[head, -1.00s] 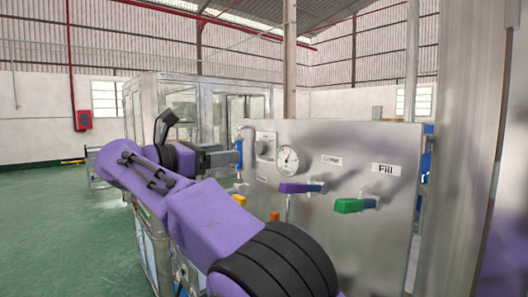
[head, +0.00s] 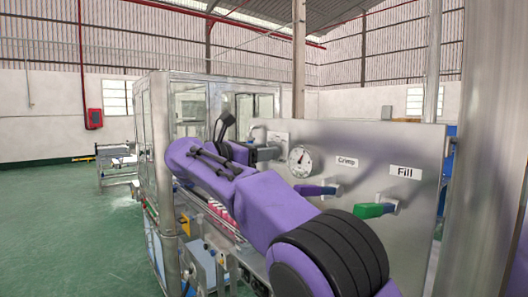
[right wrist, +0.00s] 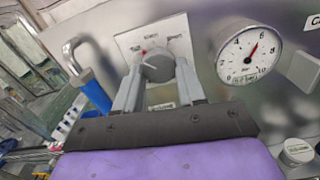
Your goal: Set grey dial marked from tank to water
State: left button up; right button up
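The grey dial (right wrist: 158,66) sits on a white plate (right wrist: 125,42) on the steel panel, with small lettering and a red mark around it; the lettering is too blurred to read. My right gripper (right wrist: 157,75) has one finger on each side of the dial in the right wrist view. The fingers look very close to its sides, but whether they press on it does not show. In the head view the right gripper (head: 268,153) is up against the panel and hides the dial. My left gripper is not in view.
A pressure gauge (head: 300,161) is right of the dial; it also shows in the right wrist view (right wrist: 248,51). A purple-blue lever (head: 315,190) and a green lever (head: 374,210) stick out further right. A blue-handled hooked part (right wrist: 92,90) is close left of the gripper.

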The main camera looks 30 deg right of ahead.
jog(key=shift+w+d+r+m+b, duration=0.1)
jog(key=shift+r+m+b, duration=0.05)
jog(key=shift+m+b, duration=1.7)
jog(key=shift+r+m+b, duration=0.1)
jog(key=shift+m+b, duration=1.1)
jog(key=shift+m, duration=1.25)
jog(key=shift+r, duration=0.1)
jog(key=o, duration=0.9)
jog(key=shift+o, duration=0.8)
